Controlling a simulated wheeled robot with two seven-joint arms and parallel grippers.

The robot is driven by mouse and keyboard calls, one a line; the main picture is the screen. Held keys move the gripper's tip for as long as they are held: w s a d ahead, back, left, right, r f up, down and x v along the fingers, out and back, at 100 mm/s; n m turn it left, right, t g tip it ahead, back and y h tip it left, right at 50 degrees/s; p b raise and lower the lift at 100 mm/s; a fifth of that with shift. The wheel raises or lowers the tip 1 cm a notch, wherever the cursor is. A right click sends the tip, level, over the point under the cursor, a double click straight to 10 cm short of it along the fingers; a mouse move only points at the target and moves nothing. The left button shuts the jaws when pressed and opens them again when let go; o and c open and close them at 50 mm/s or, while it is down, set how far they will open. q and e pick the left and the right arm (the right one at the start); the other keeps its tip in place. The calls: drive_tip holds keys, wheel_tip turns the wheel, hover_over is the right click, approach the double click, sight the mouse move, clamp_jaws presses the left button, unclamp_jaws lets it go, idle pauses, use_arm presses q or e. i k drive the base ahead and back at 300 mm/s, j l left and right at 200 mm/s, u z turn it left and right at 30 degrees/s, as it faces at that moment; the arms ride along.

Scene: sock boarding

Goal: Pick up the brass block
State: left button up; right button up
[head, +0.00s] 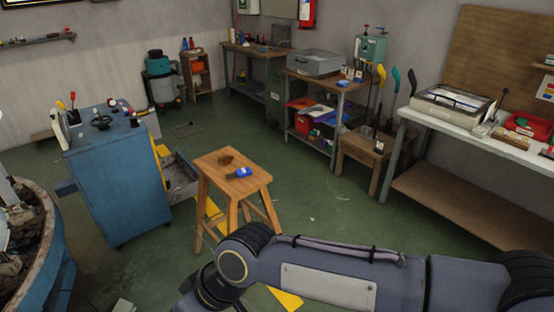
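A wooden stool (211,169) stands on the green floor near the middle of the head view. A small dark brown lump (226,160) lies on its seat toward the back; it may be the brass block, but it is too small to tell. A small blue object with a dark part (240,173) lies in front of it on the same seat. My arm from the right crosses the bottom of the view, in front of the stool. Neither of my grippers shows.
A blue cabinet (118,190) with an open drawer (180,182) stands left of the stool. A white-topped workbench (440,121) is at the right, and a shelf bench with a grey bin (315,64) is at the back. Floor right of the stool (330,200) is mostly clear.

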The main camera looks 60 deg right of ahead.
sight(224, 160)
drive_tip(key=z, duration=1.8)
drive_tip(key=i+j+u, duration=0.1)
drive_tip(key=i+j, duration=0.15)
drive_tip(key=i, duration=0.2)
drive_tip(key=i+j, duration=0.25)
drive_tip(key=i, duration=0.25)
drive_tip(key=i+j+u, duration=0.15)
drive_tip(key=i, duration=0.3)
drive_tip(key=i+j, duration=0.25)
drive_tip(key=i, duration=0.2)
drive_tip(key=i+j+u, duration=0.15)
drive_tip(key=i, duration=0.35)
